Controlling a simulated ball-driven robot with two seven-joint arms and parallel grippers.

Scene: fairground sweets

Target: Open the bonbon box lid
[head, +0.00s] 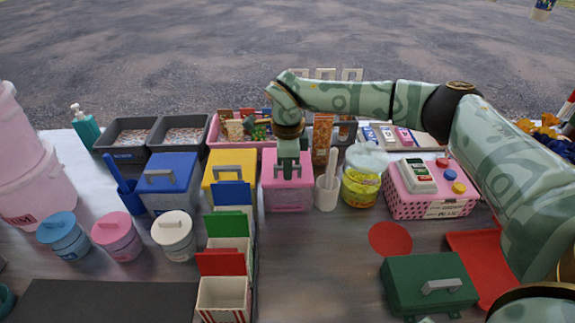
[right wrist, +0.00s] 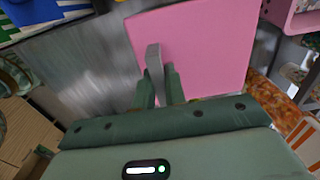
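A pink box (head: 287,195) with a pink lid stands in the middle of the table in the head view; I take it for the bonbon box. Its lid (right wrist: 205,45) fills the upper middle of the right wrist view and looks flat and closed. A grey handle (right wrist: 154,62) stands up from the lid. My right gripper (head: 288,170) comes down onto this box from above. In the right wrist view its two green fingers (right wrist: 160,88) are on either side of the handle, close against it. My left gripper is not in view.
A yellow box (head: 229,165) and a blue box (head: 168,180) stand left of the pink box. A white mortar-like cup (head: 327,194) and a yellow jar (head: 361,187) are close on its right. Striped cartons (head: 224,297) stand in front. Table around the red disc (head: 390,239) is partly clear.

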